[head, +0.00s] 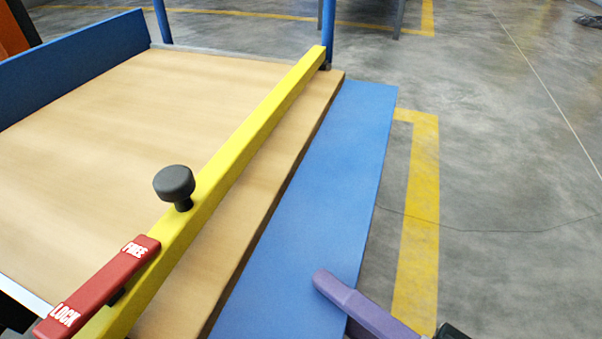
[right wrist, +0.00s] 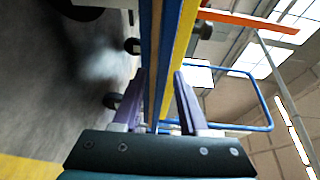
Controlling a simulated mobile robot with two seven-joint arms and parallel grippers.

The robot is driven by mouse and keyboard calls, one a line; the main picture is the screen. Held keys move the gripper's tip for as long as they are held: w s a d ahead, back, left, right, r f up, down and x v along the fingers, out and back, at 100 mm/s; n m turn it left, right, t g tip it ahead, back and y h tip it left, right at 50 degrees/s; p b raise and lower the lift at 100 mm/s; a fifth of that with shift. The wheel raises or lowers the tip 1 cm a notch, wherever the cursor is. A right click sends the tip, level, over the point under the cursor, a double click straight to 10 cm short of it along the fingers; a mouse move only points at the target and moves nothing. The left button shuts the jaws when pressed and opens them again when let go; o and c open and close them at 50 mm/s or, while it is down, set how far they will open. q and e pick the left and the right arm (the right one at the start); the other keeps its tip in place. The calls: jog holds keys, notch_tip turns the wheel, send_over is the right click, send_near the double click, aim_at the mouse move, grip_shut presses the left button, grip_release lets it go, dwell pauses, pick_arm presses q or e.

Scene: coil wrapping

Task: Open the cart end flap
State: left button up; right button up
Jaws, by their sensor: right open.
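The blue end flap (head: 315,190) lies along the right side of the cart's wooden deck (head: 110,120), outside its edge; its exact tilt is hard to tell. A yellow bar (head: 235,155) runs along that side of the deck. My right gripper (right wrist: 159,88) is open, with purple fingers on either side of a blue panel edge and a yellow strip in the right wrist view. In the head view one purple finger (head: 350,300) overlaps the flap's lower outer edge; the other finger is hidden. Contact cannot be told. My left gripper is out of view.
A black knob (head: 174,184) stands on the yellow bar. A red lever (head: 98,288) marked FREE and LOCK sits at its near end. An upright blue panel (head: 80,62) closes the deck's far left side. The grey floor (head: 510,200) at right is clear.

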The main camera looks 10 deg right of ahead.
grip_shut()
dwell(0.3)
dwell(1.1)
